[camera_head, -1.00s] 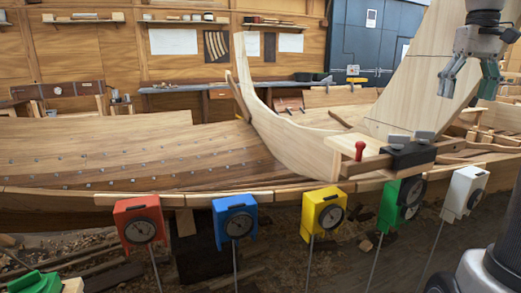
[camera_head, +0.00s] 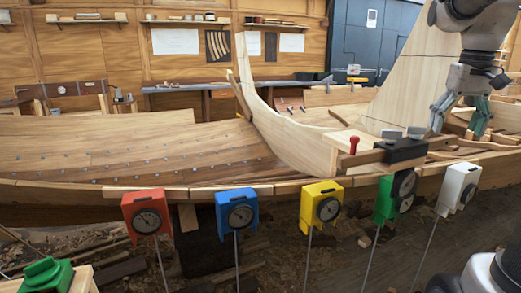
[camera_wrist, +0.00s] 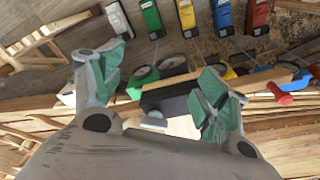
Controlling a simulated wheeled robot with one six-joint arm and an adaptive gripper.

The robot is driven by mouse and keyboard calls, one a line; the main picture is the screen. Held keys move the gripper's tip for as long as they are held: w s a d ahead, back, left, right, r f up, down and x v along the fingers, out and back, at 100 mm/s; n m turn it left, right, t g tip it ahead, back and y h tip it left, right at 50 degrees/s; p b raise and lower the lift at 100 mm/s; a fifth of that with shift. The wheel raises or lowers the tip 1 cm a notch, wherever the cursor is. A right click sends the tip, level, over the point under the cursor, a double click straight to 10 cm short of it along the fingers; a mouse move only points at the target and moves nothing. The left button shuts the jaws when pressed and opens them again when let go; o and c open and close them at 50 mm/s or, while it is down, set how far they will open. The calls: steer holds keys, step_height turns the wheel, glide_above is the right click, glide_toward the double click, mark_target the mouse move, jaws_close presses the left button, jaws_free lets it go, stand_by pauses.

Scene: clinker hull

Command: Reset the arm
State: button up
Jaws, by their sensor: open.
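My gripper (camera_head: 460,116) is at the upper right of the head view, pointing down over the right part of the wooden hull (camera_head: 220,150). Its green-padded fingers stand apart with nothing between them. In the wrist view my gripper (camera_wrist: 163,78) also shows open, with a black block (camera_wrist: 180,106) and a wooden bar beyond the fingers. In the head view that black block (camera_head: 405,149) sits on the hull's edge, left of and below my gripper, near a red knob (camera_head: 354,144).
Red (camera_head: 146,212), blue (camera_head: 237,213), yellow (camera_head: 322,206), green (camera_head: 384,200) and white (camera_head: 458,187) dial boxes stand on thin rods along the hull's near edge. A tall plank (camera_head: 400,80) rises behind. A green object (camera_head: 47,273) is at lower left.

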steer(key=s+a+f+n+t, duration=0.3)
steer(key=s+a+f, duration=0.7)
steer(key=s+a, duration=0.3)
steer(key=shift+s, duration=0.9)
steer(key=o, duration=0.6)
steer(key=shift+a+f, duration=0.1)
steer(key=shift+c, duration=0.2)
